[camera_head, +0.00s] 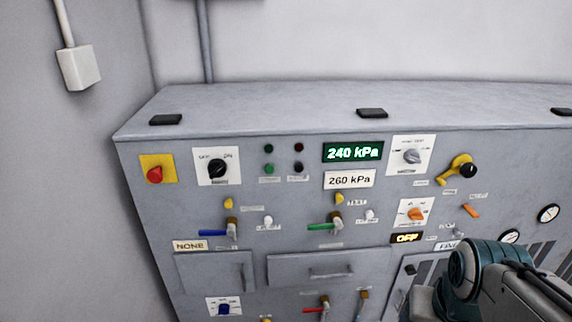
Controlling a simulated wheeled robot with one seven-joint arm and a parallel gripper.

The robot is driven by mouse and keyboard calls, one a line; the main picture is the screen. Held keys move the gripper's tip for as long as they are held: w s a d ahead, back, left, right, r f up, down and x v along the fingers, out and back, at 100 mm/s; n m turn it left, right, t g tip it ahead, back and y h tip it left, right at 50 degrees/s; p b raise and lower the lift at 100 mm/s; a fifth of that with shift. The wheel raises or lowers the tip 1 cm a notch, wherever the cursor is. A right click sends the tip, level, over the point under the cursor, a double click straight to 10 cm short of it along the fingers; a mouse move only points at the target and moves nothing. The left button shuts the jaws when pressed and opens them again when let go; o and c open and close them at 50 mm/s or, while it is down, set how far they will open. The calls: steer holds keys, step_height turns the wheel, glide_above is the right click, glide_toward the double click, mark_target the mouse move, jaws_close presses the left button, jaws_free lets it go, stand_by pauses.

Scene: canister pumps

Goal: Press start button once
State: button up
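A grey control panel (300,230) fills the middle of the head view. Near its upper left, a small green round button (268,168) and a dark round one (302,168) sit side by side above small labels. A dark green round part (268,148) and a dark red one (299,147) sit just above them. The labels are too small to read, so I cannot tell which is the start button. Part of my arm shows at the lower right, in front of the panel. My gripper is not in view.
Left of the buttons are a black rotary knob (217,168) and a red knob on a yellow plate (155,174). Right are a green "240 kPa" display (352,152) and a "260 kPa" plate (349,180). Blue (214,233) and green (322,226) valve handles protrude below.

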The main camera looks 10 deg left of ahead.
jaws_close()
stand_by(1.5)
